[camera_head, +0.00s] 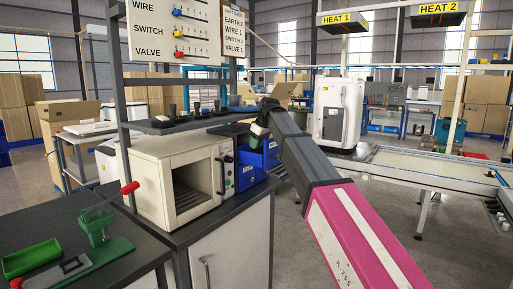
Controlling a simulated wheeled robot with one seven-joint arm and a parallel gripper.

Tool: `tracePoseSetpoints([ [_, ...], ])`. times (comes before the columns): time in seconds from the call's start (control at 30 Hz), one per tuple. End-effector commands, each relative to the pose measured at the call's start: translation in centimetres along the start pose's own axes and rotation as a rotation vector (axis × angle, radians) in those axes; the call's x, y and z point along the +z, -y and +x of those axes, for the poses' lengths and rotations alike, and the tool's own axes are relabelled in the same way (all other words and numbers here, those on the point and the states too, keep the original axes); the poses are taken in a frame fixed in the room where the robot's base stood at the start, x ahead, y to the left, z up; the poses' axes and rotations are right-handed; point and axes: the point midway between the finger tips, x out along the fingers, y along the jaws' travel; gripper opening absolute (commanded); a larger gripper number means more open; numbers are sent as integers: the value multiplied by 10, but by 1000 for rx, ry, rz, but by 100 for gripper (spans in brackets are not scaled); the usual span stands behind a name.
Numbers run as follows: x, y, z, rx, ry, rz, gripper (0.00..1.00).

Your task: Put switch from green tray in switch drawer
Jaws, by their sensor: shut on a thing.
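My gripper (262,120) is at the end of my dark arm, above and in front of the blue drawer unit (271,157). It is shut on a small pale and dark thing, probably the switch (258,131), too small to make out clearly. The blue drawer unit stands right of the beige oven on the bench and has small white labels. I cannot read which is the switch drawer, or tell clearly whether a drawer is pulled out. The green tray (32,258) lies at the lower left of the bench and looks empty.
The open beige oven (183,181) stands close left of the drawers. A dark shelf (190,122) with small items runs above it. A green press with a red handle (103,226) stands on the left bench. A conveyor (430,168) lies at right.

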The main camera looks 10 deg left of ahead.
Motion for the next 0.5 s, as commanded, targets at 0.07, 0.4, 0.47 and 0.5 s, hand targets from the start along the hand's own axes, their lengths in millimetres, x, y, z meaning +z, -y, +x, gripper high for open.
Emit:
tracePoseSetpoints([
  [0.07, -4, -6, 0, -36, 19, 15, 0],
  [0.4, 6, -2, 15, -35, 18, 14, 0],
  [0.47, 6, -2, 15, -35, 18, 14, 0],
  [0.5, 6, -2, 15, -35, 18, 14, 0],
])
